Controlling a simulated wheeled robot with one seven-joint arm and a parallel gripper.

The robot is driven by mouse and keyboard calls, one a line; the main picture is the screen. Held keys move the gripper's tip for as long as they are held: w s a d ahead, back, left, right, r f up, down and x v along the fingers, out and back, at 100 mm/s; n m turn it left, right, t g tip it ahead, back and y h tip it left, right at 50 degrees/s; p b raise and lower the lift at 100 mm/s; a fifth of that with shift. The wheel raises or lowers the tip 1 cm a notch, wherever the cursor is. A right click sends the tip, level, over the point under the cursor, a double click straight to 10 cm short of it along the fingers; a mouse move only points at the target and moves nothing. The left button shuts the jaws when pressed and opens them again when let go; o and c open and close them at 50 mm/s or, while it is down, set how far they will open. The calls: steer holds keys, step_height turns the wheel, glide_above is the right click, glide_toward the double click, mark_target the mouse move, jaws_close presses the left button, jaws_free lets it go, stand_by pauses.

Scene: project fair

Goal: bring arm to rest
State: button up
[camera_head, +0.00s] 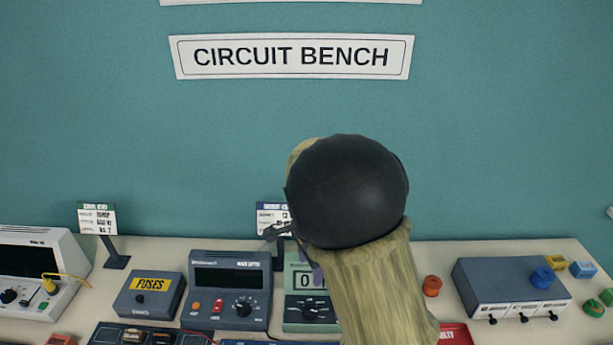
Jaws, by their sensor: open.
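My arm rises from the lower middle of the head view, with a pale tan link and a large black rounded joint in front of the bench. My gripper (288,238) shows only in part, as small dark pieces at the left edge of that joint. It is open, and I see nothing held in it. The rest of it is hidden behind my arm. It appears above the bench, in front of a green meter (305,313) with a display, which my arm partly covers.
The pale bench (420,258) holds a blue-grey meter (230,290), a fuses box (149,296), a white instrument (38,275) with a yellow lead, and a grey switch box (510,287). An orange spool (432,285) stands right of my arm. The teal wall above is clear except for signs.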

steer(key=s+d+r+n+t, duration=0.1)
steer(key=s+d+n+t, duration=0.1)
steer(key=s+d+n, duration=1)
steer(key=shift+s+d+r+n+t, duration=0.3)
steer(key=shift+d+n, duration=0.3)
steer(key=shift+d, duration=0.2)
steer(key=shift+f, duration=0.1)
